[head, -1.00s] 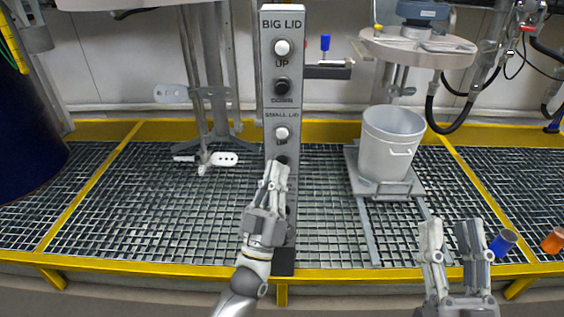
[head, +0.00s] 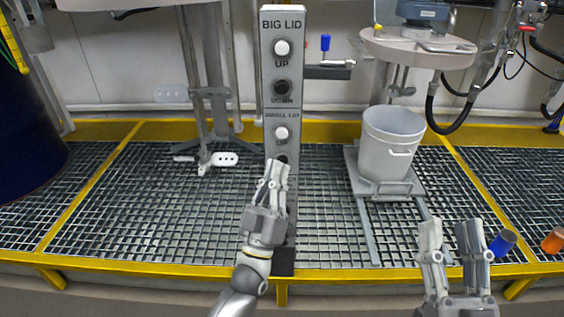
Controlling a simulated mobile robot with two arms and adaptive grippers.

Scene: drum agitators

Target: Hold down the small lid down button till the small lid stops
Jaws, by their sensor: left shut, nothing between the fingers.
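The grey control panel (head: 266,122) stands upright in the middle of the head view. Its upper part reads BIG LID, with a white up button (head: 282,48) and a black down button (head: 282,88). Below is the SMALL LID part with a white up button (head: 282,133). The small lid down button (head: 281,158) is mostly hidden behind my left gripper (head: 276,164). That gripper is shut and empty, its fingertips at the button; I cannot tell whether it is pressed. The small lid (head: 420,46) is round and hangs above a grey bucket (head: 390,142). My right gripper (head: 452,226) is open and empty at lower right.
The bucket stands on a grey platform on the grated floor (head: 140,210), which has yellow edges. A dark blue drum (head: 25,140) is at far left. Blue (head: 503,243) and orange (head: 553,240) parts lie near my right gripper. Black hoses (head: 440,115) hang at right.

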